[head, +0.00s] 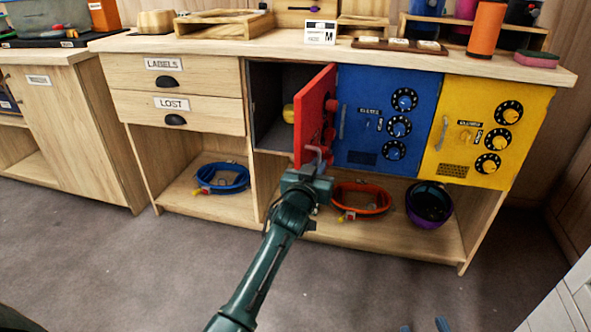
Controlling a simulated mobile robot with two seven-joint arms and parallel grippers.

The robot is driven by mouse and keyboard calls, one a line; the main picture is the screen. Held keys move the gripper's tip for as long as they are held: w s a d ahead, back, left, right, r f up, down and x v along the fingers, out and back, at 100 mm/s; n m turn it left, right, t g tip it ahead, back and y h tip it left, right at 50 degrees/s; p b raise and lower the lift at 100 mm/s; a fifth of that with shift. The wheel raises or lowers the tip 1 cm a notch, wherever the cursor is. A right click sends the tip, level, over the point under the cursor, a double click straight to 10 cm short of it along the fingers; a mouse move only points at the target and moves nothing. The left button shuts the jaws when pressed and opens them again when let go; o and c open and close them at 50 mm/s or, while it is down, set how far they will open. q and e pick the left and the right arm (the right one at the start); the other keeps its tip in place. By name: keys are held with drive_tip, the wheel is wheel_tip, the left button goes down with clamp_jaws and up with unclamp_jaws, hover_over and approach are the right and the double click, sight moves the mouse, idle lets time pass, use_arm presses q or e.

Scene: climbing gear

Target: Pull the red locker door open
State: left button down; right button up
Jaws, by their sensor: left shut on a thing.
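The red locker door (312,110) stands partly open, its left edge swung out from the cabinet. Its dials show at its right side, against the blue door. The grey handle (317,151) is low on the red door. My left gripper (314,170) is shut on this handle, reaching up from below. The dark locker interior (268,95) shows left of the door, with a yellow thing (288,113) partly hidden by it. My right gripper (424,326) shows only as two blue fingertips at the bottom edge, apart and empty.
The blue door (362,110) and yellow door (470,150) are closed to the right. Drawers (200,110) are to the left. The floor (150,270) in front is clear.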

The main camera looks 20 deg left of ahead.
use_arm(q)
drive_tip(key=shift+a, duration=0.2)
use_arm(e)
drive_tip(key=shift+s+f, duration=0.1)
use_arm(q)
drive_tip(key=c, duration=1.5)
unclamp_jaws()
use_arm(e)
drive_tip(key=shift+d, duration=0.1)
use_arm(q)
drive_tip(key=shift+s, duration=0.1)
